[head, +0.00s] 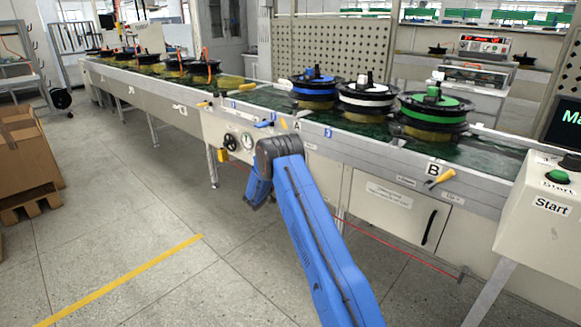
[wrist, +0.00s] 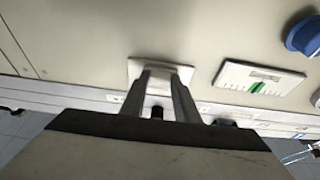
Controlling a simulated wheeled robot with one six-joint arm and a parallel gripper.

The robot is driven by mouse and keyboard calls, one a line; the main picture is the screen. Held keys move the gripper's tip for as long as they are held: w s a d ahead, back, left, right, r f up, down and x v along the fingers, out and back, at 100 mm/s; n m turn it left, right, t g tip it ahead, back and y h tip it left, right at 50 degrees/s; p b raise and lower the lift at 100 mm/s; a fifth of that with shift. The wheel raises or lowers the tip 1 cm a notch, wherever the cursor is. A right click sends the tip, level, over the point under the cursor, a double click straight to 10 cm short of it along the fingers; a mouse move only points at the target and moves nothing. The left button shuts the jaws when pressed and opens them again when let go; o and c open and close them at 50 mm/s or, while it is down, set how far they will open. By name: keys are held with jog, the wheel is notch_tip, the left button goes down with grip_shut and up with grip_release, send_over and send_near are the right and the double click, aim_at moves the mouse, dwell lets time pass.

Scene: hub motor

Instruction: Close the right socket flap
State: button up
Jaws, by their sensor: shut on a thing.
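In the wrist view, a pale square socket plate (wrist: 161,65) sits on the beige panel just ahead of my gripper. My gripper (wrist: 160,77) has its two grey fingers reaching to the plate, shut on what looks like the socket flap. The flap's own outline is mostly hidden between the fingers, so its angle cannot be told. In the head view, my blue arm reaches down to the front of the conveyor bench (head: 330,152), and its end hides the socket and the fingertips.
In the wrist view, a white scale plate with a green mark (wrist: 262,78) and a blue knob (wrist: 304,34) lie to the right. In the head view, a yellow lever (head: 442,177) sticks out near B. Reels, including a green one (head: 434,107), stand on the bench.

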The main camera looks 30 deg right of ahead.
jog(key=o, duration=1)
jog(key=shift+o, duration=0.2)
jog(key=v, duration=1.7)
jog(key=shift+f, duration=0.2)
jog(key=shift+a, duration=0.15)
